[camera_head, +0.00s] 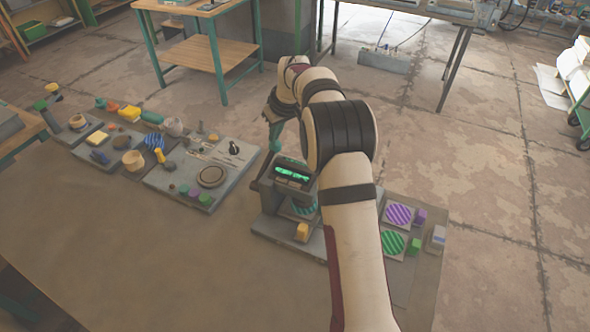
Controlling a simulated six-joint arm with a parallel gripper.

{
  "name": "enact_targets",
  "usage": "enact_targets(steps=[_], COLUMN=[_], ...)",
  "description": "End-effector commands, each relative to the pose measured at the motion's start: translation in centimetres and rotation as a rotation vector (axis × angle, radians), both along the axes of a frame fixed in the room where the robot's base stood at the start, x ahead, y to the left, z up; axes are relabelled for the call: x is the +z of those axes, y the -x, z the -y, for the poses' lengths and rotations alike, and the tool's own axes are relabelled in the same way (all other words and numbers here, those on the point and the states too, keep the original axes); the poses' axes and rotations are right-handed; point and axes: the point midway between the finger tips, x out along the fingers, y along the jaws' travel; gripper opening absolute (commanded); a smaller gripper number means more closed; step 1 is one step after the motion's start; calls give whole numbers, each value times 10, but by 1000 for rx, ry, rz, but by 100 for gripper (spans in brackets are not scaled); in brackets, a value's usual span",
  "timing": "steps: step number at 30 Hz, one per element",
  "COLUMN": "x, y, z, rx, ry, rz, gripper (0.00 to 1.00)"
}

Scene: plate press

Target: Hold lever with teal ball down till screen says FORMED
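The plate press (268,190) stands at the middle of the bench, partly behind my arm. Its dark screen (292,173) is lit with green marks, too small to read. My gripper (275,128) is at the far end of my arm, behind and left of the screen. A teal part (275,139), which looks like the lever's ball, shows right at the fingertips. Whether the fingers are closed on it or only touch it is not clear.
Right of my arm are a purple striped plate (398,214), a green striped plate (392,242), and small purple and green blocks. A grey board (203,172) with knobs and a round dial is to the left. The bench's front left is bare.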

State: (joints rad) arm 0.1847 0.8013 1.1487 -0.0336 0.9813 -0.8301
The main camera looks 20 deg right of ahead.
Motion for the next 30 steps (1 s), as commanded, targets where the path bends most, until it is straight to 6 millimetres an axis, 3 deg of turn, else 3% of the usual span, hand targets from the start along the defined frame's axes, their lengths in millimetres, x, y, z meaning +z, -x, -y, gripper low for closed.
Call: enact_targets(steps=[30], x=[-11], y=[-5], z=[5], rx=[0], ry=[0], rz=[0], gripper=[0])
